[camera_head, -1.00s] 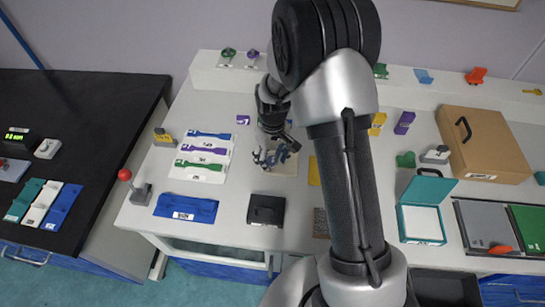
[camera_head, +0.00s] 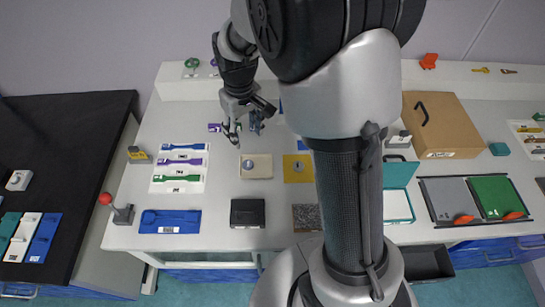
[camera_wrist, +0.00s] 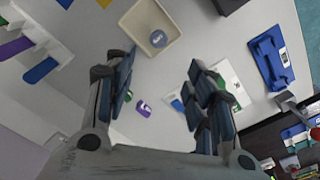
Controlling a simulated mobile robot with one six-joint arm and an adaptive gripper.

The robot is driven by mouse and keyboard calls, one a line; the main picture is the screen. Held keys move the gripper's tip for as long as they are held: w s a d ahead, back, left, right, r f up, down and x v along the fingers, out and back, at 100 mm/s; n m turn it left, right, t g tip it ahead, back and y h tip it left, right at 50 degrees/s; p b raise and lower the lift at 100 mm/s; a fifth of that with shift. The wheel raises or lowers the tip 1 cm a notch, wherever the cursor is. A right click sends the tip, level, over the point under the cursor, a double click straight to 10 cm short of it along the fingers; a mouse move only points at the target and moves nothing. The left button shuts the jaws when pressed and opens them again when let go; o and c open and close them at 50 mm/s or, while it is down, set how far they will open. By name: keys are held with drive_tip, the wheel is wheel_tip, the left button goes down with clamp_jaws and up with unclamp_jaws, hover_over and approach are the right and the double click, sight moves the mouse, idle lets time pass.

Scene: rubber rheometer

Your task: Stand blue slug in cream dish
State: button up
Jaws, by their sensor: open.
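The cream dish (camera_head: 262,173) is a shallow square tray on the white bench. A small round grey-blue slug (camera_head: 248,165) is inside it, left of the middle, with its round end facing up. The wrist view also shows the dish (camera_wrist: 137,45) and the slug (camera_wrist: 158,38), which has a pale mark on its top and appears upright near one wall. My gripper (camera_head: 243,128) is open and empty, above the bench and behind the dish. In the wrist view my spread fingers (camera_wrist: 160,72) are clear of the slug.
A yellow square plate (camera_head: 300,176) with a small round piece lies right of the dish. A black box (camera_head: 248,212) is in front. A white board with coloured dumbbell shapes (camera_head: 163,184) lies left, and a purple block (camera_head: 215,127) behind it. Bare bench surrounds the dish.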

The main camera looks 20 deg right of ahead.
drive_tip(key=s+r+m+t, duration=0.1)
drive_tip(key=s+r+t, duration=0.1)
drive_tip(key=s+r, duration=1.05)
drive_tip(key=s+r+m+t, duration=0.1)
drive_tip(key=s+r+t, duration=0.1)
drive_tip(key=s, duration=0.9)
drive_tip(key=shift+s+r+m, duration=0.3)
drive_tip(key=shift+s+m, duration=0.05)
drive_tip(key=shift+m, duration=0.05)
